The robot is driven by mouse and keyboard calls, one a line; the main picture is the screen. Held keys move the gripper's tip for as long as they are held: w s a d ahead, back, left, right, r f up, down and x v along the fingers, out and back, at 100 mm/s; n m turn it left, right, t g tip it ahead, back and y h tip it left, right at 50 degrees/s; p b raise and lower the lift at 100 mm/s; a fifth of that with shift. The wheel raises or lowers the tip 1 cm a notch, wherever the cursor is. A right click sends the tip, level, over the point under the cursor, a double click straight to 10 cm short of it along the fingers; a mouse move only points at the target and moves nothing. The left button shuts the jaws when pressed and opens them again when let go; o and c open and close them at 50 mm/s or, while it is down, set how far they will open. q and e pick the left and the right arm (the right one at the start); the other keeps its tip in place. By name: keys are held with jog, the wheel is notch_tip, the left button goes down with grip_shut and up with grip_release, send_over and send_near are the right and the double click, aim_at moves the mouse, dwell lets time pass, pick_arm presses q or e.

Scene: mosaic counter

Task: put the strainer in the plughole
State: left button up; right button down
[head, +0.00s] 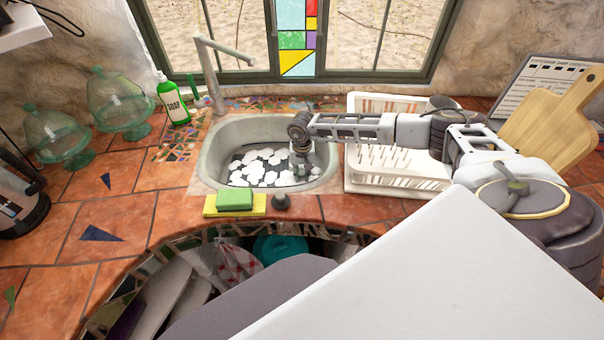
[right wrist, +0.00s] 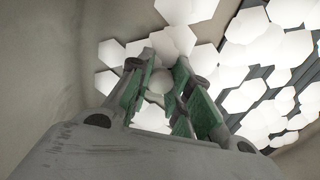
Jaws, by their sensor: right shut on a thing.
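The sink (head: 208,165) is a pale grey basin set in the counter, its floor covered with white hexagons on dark ground. My right gripper (head: 301,170) points down inside the sink at its right side. In the right wrist view its green-padded fingers (right wrist: 163,92) are closed around a small pale rounded thing (right wrist: 159,82), which may be the strainer. Most of that thing is hidden by the fingers. I cannot make out the plughole in either view. My left gripper is not in view.
A green sponge (head: 235,199) on a yellow cloth and a dark grey knob-shaped thing (head: 281,201) lie at the sink's front edge. The faucet (head: 213,75) and soap bottle (head: 172,101) stand behind left. A white dish rack (head: 400,180) is right. The left counter has free room.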

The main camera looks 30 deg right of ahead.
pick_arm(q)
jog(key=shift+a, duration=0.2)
pick_arm(e)
jog(key=c, duration=1.2)
grip_release()
jog(key=shift+c, duration=0.2)
jog(key=o, duration=0.5)
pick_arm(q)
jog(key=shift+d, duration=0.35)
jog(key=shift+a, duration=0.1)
